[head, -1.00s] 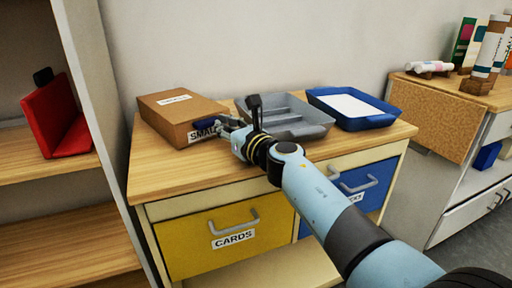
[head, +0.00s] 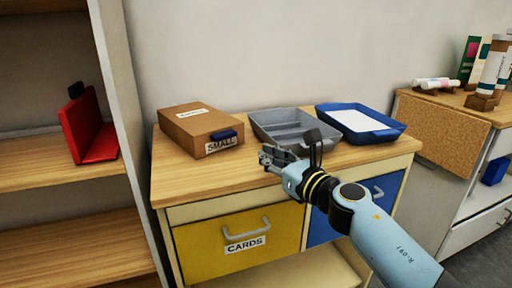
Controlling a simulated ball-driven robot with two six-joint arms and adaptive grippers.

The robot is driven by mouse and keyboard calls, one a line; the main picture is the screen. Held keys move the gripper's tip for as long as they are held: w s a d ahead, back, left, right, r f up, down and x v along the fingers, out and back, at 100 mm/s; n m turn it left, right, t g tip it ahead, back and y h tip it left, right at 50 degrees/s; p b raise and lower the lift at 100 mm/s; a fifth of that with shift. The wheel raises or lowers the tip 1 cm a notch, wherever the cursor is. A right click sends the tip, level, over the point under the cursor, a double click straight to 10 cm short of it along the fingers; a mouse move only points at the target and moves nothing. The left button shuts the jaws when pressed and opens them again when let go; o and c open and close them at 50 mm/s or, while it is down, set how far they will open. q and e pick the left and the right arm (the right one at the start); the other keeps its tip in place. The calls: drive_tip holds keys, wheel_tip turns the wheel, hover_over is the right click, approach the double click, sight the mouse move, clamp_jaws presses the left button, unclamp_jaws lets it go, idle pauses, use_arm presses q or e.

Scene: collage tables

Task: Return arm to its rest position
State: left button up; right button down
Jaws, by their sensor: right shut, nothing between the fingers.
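My right gripper (head: 267,158) is at the front edge of the wooden cabinet top (head: 190,180), in front of the grey tray. Its fingers are shut and empty. My right arm comes in from the lower right and passes in front of the blue drawer. My left gripper is out of view.
On the cabinet top are a brown box labelled SMALL (head: 200,125), a grey divided tray (head: 285,133) and a blue tray with white paper (head: 358,122). Below are a yellow CARDS drawer (head: 205,250) and a blue drawer (head: 322,228). A shelf with a red object (head: 88,125) stands left.

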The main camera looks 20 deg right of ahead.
drive_tip(key=s+d+f+m+g+h, duration=0.2)
drive_tip(key=s+f+m, duration=0.4)
drive_tip(key=s+f, duration=0.45)
drive_tip(key=s+d+f+m+g+h, duration=0.1)
drive_tip(key=s+d+f+m+g, duration=0.2)
drive_tip(key=s+f+m, duration=0.75)
drive_tip(key=s+d+f+m+g+h, duration=0.15)
drive_tip(key=s+f, duration=0.35)
drive_tip(key=f, duration=1)
drive_tip(key=s+d+f+m+g, duration=0.1)
drive_tip(key=s+f+m+g, duration=0.2)
drive_tip(key=s+m, duration=0.4)
drive_tip(key=s+d+f+m+g+h, duration=0.1)
drive_tip(key=s+f+m+g, duration=0.2)
drive_tip(key=s, duration=1.1)
drive_tip(key=s+d+f+m+g+h, duration=0.1)
drive_tip(key=s+f+m+g, duration=0.3)
drive_tip(key=s+f+m, duration=0.4)
drive_tip(key=shift+s+d+m, duration=0.45)
drive_tip(key=shift+s+m, duration=0.95)
drive_tip(key=shift+m, duration=0.2)
